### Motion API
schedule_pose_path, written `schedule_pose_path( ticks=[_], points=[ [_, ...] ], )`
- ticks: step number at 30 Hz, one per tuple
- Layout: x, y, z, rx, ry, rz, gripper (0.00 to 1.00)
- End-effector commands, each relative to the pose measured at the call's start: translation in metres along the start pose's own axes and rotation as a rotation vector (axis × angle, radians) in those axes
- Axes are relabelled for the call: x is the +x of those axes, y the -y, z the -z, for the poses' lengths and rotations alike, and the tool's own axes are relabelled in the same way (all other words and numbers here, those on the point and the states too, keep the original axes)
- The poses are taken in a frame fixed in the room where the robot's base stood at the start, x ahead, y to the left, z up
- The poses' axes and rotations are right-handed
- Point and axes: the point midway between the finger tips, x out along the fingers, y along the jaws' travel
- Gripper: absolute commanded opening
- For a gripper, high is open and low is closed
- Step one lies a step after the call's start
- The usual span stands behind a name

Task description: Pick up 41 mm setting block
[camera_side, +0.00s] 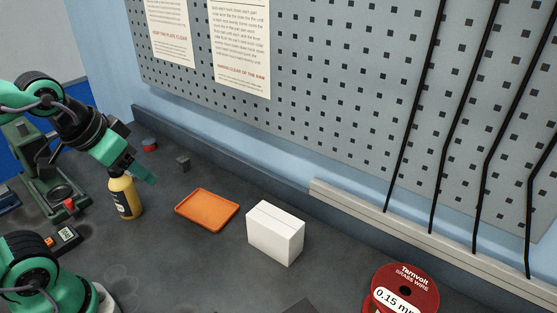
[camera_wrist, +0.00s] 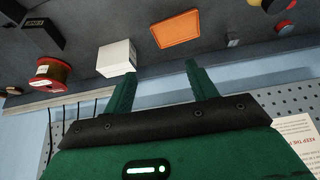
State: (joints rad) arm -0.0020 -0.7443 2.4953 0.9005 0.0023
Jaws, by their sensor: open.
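My gripper (camera_side: 146,176) is above the bench at the left in the side view, near a yellow bottle. In the wrist view my gripper (camera_wrist: 160,78) shows two green fingers spread apart with nothing between them. A small grey block (camera_side: 183,163) stands behind the orange tray, to the right of the gripper; it also shows in the wrist view (camera_wrist: 232,40). A larger dark block with faint marks (camera_wrist: 40,35) is at the far left of the wrist view. No 41 mm marking is readable, so I cannot tell which is the setting block.
An orange tray (camera_side: 207,209) and a white box (camera_side: 275,233) stand mid-bench. A red wire spool (camera_side: 402,290) is at the front right. The yellow bottle (camera_side: 124,197) stands close to the gripper.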

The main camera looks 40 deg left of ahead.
Motion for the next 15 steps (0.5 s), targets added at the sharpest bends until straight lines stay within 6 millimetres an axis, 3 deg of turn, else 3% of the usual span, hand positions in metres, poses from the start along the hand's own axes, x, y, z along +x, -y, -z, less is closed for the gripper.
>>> schedule_pose_path(
  ticks=[8, 15],
  points=[
    [0.003, 0.008, 0.02, 0.004, 0.034, 0.014, 0.57],
    [0.013, 0.024, 0.054, 0.011, 0.091, 0.033, 0.57]
  ],
)
